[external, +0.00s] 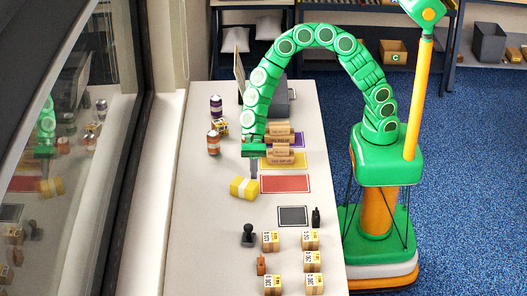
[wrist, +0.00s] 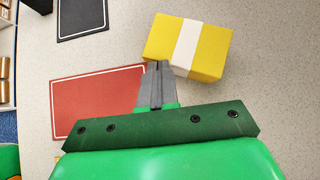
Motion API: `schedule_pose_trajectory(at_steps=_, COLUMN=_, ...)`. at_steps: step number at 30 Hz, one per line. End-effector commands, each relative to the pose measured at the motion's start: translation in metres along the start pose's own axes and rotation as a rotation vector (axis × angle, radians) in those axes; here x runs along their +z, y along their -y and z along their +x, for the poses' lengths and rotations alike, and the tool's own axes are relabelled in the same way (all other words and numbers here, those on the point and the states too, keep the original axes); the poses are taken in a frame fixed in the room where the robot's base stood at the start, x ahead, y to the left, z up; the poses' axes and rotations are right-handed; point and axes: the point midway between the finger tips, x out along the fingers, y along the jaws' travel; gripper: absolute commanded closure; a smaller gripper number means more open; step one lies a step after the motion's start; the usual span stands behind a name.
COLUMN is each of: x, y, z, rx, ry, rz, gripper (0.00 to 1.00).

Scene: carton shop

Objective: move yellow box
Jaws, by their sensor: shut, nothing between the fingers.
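The yellow box (external: 243,188), with a white band around its middle, lies on the white table to the left of the red mat (external: 285,184). In the wrist view the yellow box (wrist: 212,50) is at the upper right, beyond the red mat (wrist: 95,103), and sits on bare table. My gripper (external: 254,175) is low over the table, just by the right end of the box. In the wrist view my gripper (wrist: 158,66) is shut and empty, its tips at the box's near edge. I cannot tell whether they touch it.
Brown cartons (external: 280,153) stand on purple and yellow mats behind. A dark mat (external: 293,216), a black stamp (external: 248,235) and several small labelled boxes (external: 311,240) are in front. Cans (external: 214,142) stand at the back left. A window runs along the left. The table's front left is clear.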

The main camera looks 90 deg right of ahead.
Motion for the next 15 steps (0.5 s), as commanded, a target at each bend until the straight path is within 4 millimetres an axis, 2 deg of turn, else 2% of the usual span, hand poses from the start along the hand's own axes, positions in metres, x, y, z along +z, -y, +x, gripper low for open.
schedule_pose_trajectory(at_steps=15, x=0.058, y=-0.002, z=0.059, rx=0.006, ry=0.0, rz=-0.002, gripper=1.0)
